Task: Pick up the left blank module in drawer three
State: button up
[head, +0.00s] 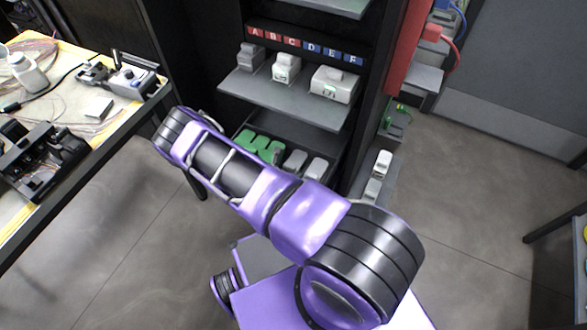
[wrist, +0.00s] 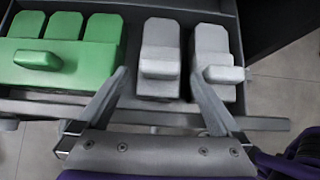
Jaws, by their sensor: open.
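The left blank module (wrist: 160,40) is a pale grey block with a raised handle, lying in the open drawer (wrist: 90,105) in the wrist view. The right blank module (wrist: 213,42) lies beside it with a gap between. Both pale blocks also show in the head view, the left one (head: 295,160) and the right one (head: 316,168). My gripper (wrist: 160,76) is open and empty. In the wrist view its fingertips stand either side of the left blank module's handle; contact and height cannot be told. In the head view my gripper is hidden.
Green modules (wrist: 68,60) fill the drawer's left part, close to the left finger. Above the drawer, a shelf (head: 240,86) holds grey modules under a lettered strip (head: 304,46). A cluttered workbench (head: 105,140) stands at left. White pieces (head: 376,178) sit right of the drawer.

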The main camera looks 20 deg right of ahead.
jog(key=x, duration=0.2)
jog(key=shift+w+d+f, duration=0.1)
jog(key=shift+d+f, duration=0.05)
jog(key=shift+f, duration=0.05)
jog(key=c, duration=1.3)
